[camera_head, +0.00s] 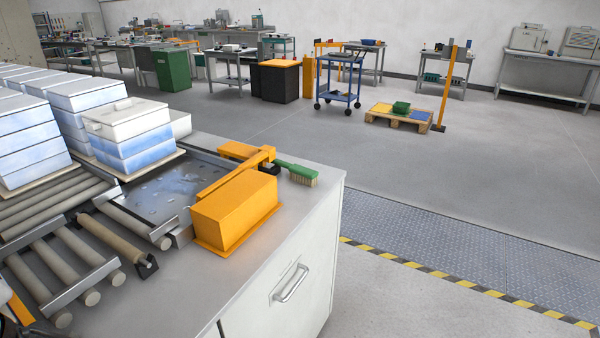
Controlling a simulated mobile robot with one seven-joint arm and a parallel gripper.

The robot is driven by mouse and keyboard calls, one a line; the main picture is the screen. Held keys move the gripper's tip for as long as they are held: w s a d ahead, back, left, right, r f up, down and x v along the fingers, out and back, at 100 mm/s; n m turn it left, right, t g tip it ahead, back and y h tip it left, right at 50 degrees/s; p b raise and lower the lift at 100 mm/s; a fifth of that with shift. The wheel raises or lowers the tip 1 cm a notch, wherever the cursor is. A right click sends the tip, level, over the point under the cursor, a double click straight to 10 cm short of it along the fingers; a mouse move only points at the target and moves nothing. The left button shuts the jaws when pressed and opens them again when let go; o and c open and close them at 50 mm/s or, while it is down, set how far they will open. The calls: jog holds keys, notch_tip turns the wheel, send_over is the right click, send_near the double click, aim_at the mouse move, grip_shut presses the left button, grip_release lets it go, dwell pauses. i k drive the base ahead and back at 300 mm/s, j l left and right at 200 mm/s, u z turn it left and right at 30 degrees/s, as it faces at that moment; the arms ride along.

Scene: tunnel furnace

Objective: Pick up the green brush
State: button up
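The green brush (298,172) lies on the grey counter top (312,208) near its far right corner. Its green handle points to the upper left and its pale bristles face down at the right end. The handle's left end is close to a dark part beside the orange bracket; I cannot tell whether they touch. My gripper is not in view.
An orange box (235,210) stands on the counter just left of and nearer than the brush. An orange bracket (240,152) is behind it. Rollers (110,235) and stacked white-blue boxes (125,132) fill the left. Open floor (400,190) lies right of the counter.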

aim_at(304, 175)
jog(key=i+l+u, duration=0.15)
jog(key=i+l, duration=0.15)
jog(key=i+l+u, duration=0.15)
jog(key=i+l, duration=0.15)
jog(key=l, duration=0.25)
